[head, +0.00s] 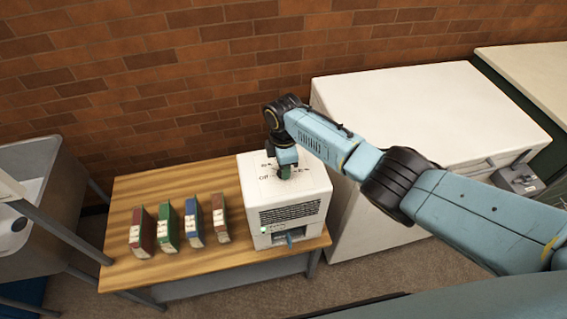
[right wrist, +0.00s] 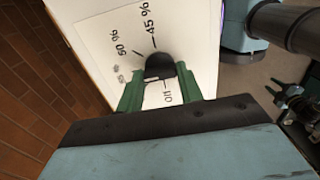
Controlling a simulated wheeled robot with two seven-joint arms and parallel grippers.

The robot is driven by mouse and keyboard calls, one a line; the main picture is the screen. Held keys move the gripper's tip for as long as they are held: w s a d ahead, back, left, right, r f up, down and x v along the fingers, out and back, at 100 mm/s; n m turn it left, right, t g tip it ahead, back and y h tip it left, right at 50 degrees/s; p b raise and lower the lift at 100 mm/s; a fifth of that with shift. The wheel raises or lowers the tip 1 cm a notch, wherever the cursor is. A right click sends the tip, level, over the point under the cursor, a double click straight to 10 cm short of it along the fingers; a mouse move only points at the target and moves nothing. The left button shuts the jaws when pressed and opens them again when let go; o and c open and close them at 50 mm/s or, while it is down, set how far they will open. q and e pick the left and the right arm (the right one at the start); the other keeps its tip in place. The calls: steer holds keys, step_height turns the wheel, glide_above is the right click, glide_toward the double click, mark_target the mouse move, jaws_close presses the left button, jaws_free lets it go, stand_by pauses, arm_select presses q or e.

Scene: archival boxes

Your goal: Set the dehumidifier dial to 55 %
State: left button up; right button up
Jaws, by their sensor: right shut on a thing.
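The white dehumidifier (head: 255,180) stands at the right end of the wooden table, with a dial on its top face. My right gripper (head: 285,172) points down over this face and hides most of the dial in the head view. In the right wrist view the green fingers stand either side of the black dial (right wrist: 160,66) and are shut on it. Printed marks around it include 45 %, what looks like 50 %, and an off mark; another label at the left is blurred. A pale mark shows on the dial, but I cannot tell which setting it indicates.
Several red, green and blue boxes (head: 167,226) stand in a row on the table (head: 128,190), left of the dehumidifier. A large white cabinet (head: 430,100) is close on the right, under my right arm. A metal sink (head: 40,165) is at the left; a brick wall is behind.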

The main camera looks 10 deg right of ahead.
steer(key=shift+w+d, duration=0.1)
steer(key=o, duration=1)
steer(key=shift+r, duration=0.55)
step_height(320, 180, up, 12)
steer(key=shift+r+p, duration=0.2)
steer(key=shift+p, duration=0.25)
